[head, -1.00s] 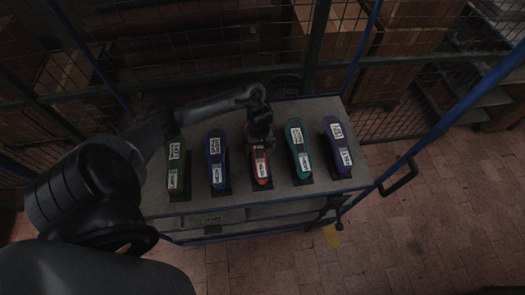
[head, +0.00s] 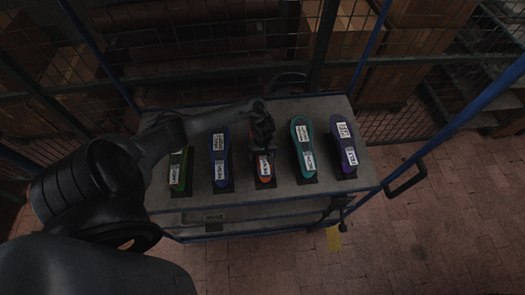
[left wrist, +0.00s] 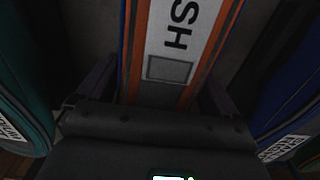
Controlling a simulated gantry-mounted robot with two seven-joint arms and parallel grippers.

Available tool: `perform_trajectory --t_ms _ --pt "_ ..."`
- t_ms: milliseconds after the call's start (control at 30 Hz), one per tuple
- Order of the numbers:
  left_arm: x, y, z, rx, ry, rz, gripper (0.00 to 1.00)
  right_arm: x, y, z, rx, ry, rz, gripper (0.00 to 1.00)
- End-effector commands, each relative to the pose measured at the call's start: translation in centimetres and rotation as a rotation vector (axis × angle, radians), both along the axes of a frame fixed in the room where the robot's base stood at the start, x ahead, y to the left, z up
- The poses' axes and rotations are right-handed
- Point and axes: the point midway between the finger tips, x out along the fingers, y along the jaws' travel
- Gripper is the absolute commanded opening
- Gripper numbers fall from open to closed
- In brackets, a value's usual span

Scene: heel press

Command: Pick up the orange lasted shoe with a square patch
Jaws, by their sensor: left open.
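The orange lasted shoe (head: 264,180) stands in the middle of the row on the cart, partly hidden under my left gripper in the head view. My left gripper (head: 263,150) is above it. In the left wrist view the orange shoe (left wrist: 181,50) runs between my open fingers, with a white label reading "SH" and a square grey patch (left wrist: 170,69). The left gripper (left wrist: 160,95) has one finger on each side of the shoe, apart from it as far as I can tell. My right gripper is not in view.
A green shoe (head: 178,170) and a blue shoe (head: 219,158) stand to the left on the grey cart top (head: 200,201). A teal shoe (head: 303,148) and a purple shoe (head: 346,150) stand to the right. Wire mesh closes the back.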

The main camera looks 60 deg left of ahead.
Motion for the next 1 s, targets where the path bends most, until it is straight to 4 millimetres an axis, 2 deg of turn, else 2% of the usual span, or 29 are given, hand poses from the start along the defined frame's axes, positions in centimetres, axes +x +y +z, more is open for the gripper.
perform_trajectory --t_ms 100,700,1000 --pt "0.02 -0.01 0.04 0.000 0.000 0.000 0.94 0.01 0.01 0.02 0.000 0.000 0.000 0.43" --pt "0.00 0.04 0.06 0.001 0.000 0.000 0.02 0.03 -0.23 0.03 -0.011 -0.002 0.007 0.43" --pt "0.12 0.09 0.20 0.002 -0.003 0.001 0.00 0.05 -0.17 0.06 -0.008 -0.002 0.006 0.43"
